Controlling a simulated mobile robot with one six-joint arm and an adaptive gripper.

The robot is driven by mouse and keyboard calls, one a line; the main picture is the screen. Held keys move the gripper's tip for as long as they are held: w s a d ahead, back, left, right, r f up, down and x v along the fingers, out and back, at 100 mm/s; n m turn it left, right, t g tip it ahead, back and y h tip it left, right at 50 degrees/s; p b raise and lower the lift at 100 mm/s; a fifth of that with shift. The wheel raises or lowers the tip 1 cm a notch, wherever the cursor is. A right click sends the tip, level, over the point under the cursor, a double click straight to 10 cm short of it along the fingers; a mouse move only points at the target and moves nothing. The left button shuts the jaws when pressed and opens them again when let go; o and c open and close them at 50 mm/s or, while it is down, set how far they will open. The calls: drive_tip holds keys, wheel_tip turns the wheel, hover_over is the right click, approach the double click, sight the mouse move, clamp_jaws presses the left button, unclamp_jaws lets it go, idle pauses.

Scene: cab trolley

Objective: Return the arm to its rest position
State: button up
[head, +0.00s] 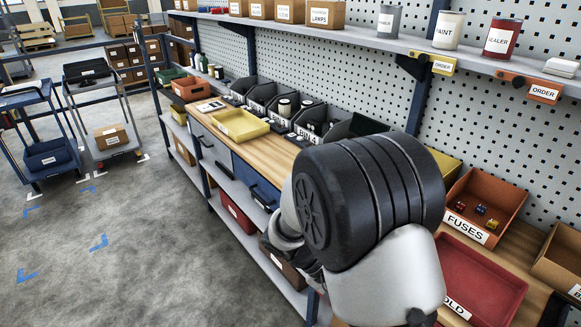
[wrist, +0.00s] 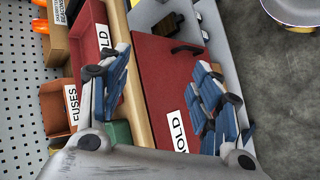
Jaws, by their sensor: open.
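My gripper (wrist: 166,82) shows in the wrist view with its two blue-and-grey fingers spread wide apart. It is open, and nothing is held between the fingers. Behind the fingers is a red surface (wrist: 160,65) with a white label, partly covered by the right finger. In the head view my arm fills the lower middle, bent in front of the workbench (head: 268,150). Its thick black joint and pale links hide part of the bench. The fingers cannot be made out clearly there.
A red tray (head: 485,275) and an orange FUSES bin (head: 500,190) with small coloured fuses sit right of my arm. A yellow tray (head: 240,124) lies farther along the bench. Cans stand on the upper shelf (head: 400,42). Trolleys (head: 105,118) stand at left; the floor (head: 130,235) between is clear.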

drive_tip(key=s+a+r+t+y, duration=0.2)
drive_tip(key=s+r+t+y, duration=0.5)
drive_tip(key=s+r, duration=0.8)
drive_tip(key=shift+a+r+n+y, duration=0.35)
drive_tip(key=shift+r+y, duration=0.55)
drive_tip(key=shift+y, duration=0.4)
